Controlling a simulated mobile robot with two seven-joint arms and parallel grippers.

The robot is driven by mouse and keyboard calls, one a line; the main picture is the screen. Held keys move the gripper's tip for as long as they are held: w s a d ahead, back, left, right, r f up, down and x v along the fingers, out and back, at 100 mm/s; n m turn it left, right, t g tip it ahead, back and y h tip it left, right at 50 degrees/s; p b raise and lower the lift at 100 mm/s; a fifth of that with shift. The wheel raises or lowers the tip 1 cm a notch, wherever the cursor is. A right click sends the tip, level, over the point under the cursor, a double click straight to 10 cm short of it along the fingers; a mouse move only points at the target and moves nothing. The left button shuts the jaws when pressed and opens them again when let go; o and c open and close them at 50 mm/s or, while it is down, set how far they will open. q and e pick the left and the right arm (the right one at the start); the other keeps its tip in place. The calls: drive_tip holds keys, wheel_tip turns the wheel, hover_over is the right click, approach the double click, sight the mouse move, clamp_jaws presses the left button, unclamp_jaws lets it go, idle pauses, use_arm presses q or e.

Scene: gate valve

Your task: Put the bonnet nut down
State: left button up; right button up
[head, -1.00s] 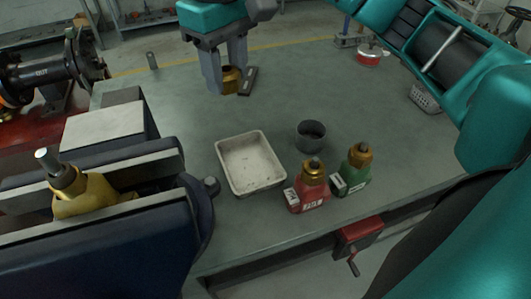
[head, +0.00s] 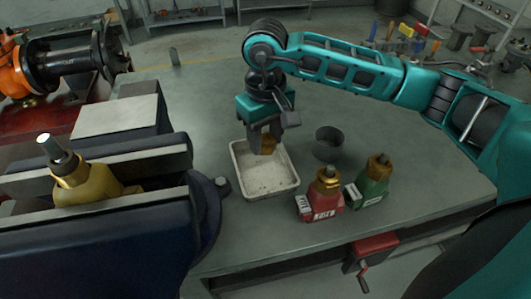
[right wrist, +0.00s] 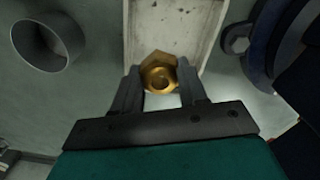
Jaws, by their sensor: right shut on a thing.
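The brass bonnet nut (head: 267,147) is between the fingers of my right gripper (head: 264,146), which is shut on it. In the head view they are over the far part of the white tray (head: 292,184). In the right wrist view the hexagonal nut (right wrist: 159,72) sits between the fingertips, with the tray (right wrist: 150,22) behind it. I cannot tell whether the nut touches the tray floor. The brass valve body (head: 92,188) with its stem is clamped in the vise (head: 150,160) at left. My left gripper is not in view.
A grey round cup (head: 328,143) stands right of the tray. A red bottle-shaped valve (head: 322,198) and a green one (head: 373,184) stand at the front right. The vise bounds the left side. The bench behind the tray (head: 205,100) is clear.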

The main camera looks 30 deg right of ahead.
sight(265, 164)
drive_tip(key=shift+f+b, duration=0.45)
drive_tip(key=shift+f, duration=2.35)
drive_tip(key=o, duration=0.8)
drive_tip(key=shift+r, duration=0.1)
drive_tip(key=shift+o, duration=0.2)
wheel_tip(265, 164, up, 12)
drive_tip(key=p, duration=0.1)
drive_tip(key=shift+r, duration=0.2)
